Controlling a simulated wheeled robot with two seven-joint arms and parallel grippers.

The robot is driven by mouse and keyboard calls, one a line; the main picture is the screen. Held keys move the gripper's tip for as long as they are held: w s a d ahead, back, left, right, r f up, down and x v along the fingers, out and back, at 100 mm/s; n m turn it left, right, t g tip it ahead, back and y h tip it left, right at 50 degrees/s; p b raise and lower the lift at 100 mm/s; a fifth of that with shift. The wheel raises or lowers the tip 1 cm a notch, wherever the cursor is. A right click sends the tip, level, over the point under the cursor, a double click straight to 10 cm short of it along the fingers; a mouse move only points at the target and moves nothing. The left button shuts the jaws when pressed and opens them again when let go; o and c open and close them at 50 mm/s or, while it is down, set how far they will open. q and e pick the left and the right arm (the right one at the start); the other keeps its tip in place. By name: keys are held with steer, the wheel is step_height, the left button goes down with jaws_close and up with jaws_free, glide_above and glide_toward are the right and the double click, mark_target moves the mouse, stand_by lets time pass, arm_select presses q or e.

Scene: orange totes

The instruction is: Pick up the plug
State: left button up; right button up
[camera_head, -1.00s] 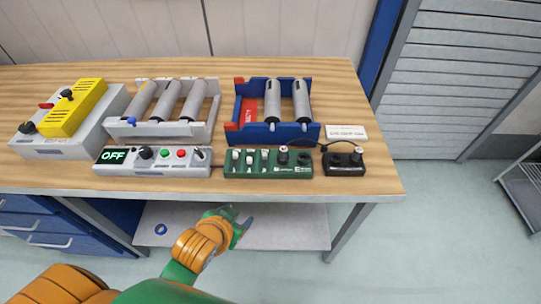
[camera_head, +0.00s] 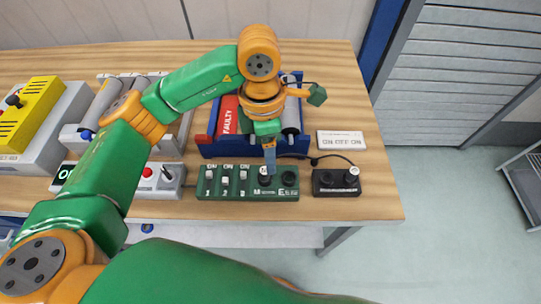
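The dark plug (camera_head: 265,181) sits upright in a socket of the green power strip (camera_head: 210,189), toward its right end. My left gripper (camera_head: 269,170) points straight down over it, with its narrow fingers at or just above the plug's top. The fingers are seen edge-on and overlap the plug, so I cannot tell whether they are open or closed on it. A dark round socket (camera_head: 289,179) shows just right of the plug. A black cable (camera_head: 316,160) runs to a black box (camera_head: 338,188). My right gripper is not in view.
A blue rack (camera_head: 240,151) with grey cylinders and a red "FAULTY" area stands close behind the strip. A white label plate (camera_head: 341,140) lies right of it. A grey switch box (camera_head: 161,190) and a yellow-topped unit (camera_head: 28,112) stand left.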

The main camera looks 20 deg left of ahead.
mark_target(264, 170)
arm_select(q)
steer(key=shift+w+a+y, duration=0.1)
steer(key=shift+a+y, duration=0.2)
steer(key=shift+a, duration=0.35)
steer(key=f+p, duration=0.1)
steer(key=s+f+p, duration=0.1)
steer(key=f+p, duration=0.1)
steer(key=shift+s+d+f, duration=0.35)
steer(key=shift+f, duration=0.05)
steer(key=f, duration=0.2)
steer(key=shift+w+f, duration=0.3)
steer(key=shift+f, duration=0.1)
jaws_close()
